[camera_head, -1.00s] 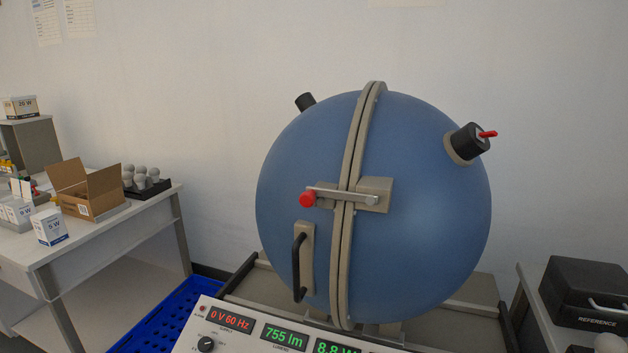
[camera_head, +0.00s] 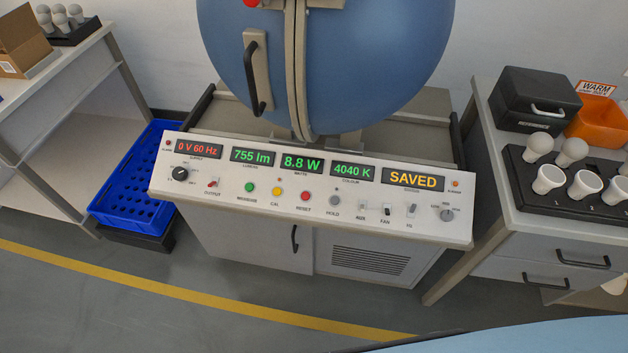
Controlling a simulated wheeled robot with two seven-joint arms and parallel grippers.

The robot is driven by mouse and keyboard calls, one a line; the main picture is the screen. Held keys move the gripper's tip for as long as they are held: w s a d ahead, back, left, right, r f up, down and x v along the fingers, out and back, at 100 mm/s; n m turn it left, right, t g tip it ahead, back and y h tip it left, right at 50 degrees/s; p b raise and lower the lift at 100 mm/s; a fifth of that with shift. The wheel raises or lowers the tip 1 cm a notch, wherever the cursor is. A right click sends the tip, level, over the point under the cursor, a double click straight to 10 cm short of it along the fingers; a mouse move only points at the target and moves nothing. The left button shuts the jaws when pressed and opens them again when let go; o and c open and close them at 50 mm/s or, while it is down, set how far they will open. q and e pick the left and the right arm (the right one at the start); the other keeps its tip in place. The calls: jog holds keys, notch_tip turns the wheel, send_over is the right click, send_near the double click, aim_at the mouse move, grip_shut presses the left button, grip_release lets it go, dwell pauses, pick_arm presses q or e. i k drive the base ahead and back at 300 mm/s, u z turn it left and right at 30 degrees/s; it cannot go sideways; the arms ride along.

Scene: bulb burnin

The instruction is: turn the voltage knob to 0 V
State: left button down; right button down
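The voltage knob (camera_head: 180,173) is a round black dial at the left end of the white control panel (camera_head: 330,218). Its pointer direction is too small to read surely. The red supply display (camera_head: 199,148) above it reads "0 V 60 Hz". A red output switch (camera_head: 212,183) sits right of the knob. Other displays read 755 lm, 8.8 W, 4040 K and, in yellow, SAVED (camera_head: 413,179). Neither of my grippers shows in the head view.
The blue sphere (camera_head: 350,60) stands behind the panel. A blue crate (camera_head: 130,205) lies at the left. At the right, a table holds a black case (camera_head: 535,100), an orange bin (camera_head: 598,122) and a black tray (camera_head: 535,188) of bulbs. The floor in front is clear.

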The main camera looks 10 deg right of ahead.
aim_at(179, 174)
jog(key=k, duration=0.45)
jog(key=u, duration=1)
jog(key=i, duration=0.95)
jog(key=z, duration=0.25)
